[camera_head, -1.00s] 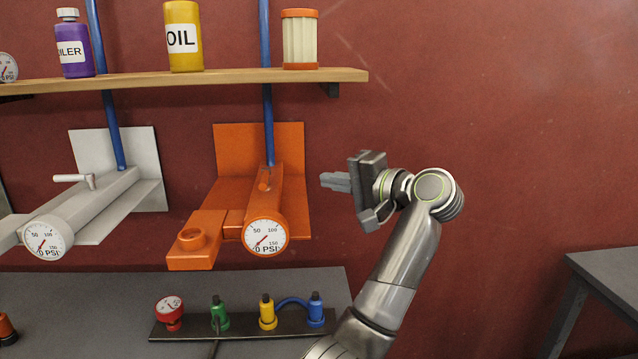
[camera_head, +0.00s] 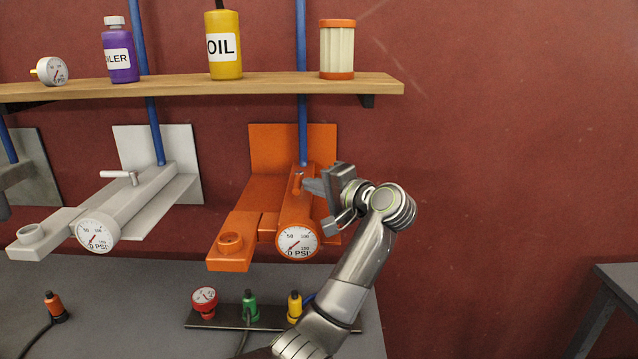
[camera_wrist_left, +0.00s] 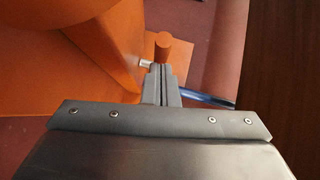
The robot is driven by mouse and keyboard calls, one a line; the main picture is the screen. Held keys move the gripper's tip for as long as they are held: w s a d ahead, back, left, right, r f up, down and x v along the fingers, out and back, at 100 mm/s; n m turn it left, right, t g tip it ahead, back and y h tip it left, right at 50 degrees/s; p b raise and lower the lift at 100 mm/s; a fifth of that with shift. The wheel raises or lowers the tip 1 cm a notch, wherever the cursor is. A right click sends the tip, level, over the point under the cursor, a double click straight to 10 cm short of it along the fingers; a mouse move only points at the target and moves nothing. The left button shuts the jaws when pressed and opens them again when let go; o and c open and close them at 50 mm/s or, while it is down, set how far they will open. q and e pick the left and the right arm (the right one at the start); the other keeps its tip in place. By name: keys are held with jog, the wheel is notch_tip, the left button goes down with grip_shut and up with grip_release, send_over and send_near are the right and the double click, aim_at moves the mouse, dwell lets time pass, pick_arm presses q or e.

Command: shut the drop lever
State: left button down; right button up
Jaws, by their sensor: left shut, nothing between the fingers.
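In the left wrist view the lever shows as an orange round-ended knob (camera_wrist_left: 163,48) beside a short metal pin. My left gripper (camera_head: 308,186) is shut and empty, its fingertips (camera_wrist_left: 162,80) right by the lever from the right side. I cannot tell whether they touch it. My right gripper is not in view.
A similar white unit (camera_head: 150,195) with its own lever (camera_head: 118,175) stands to the left. A wooden shelf (camera_head: 200,88) with bottles runs above. Below is a bench (camera_head: 130,290) with a strip (camera_head: 225,322) of coloured fittings. Space right of my arm is open.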

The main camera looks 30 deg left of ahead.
pick_arm(q)
jog(key=shift+f+t+b, duration=0.15)
jog(key=shift+t+b, duration=0.15)
jog(key=shift+b, duration=0.15)
jog(key=s+a+m+t+b, duration=0.1)
jog(key=b, duration=0.1)
jog(key=shift+s+t+h+b, duration=0.2)
jog(key=shift+t+h+b, duration=0.1)
jog(key=shift+h+b, duration=0.1)
jog(key=shift+s+a, duration=0.2)
jog(key=shift+s, duration=0.05)
jog(key=shift+w+d+m, duration=0.15)
jog(key=shift+w+m, duration=0.1)
jog(key=shift+m, duration=0.05)
jog(key=shift+s+r, duration=0.2)
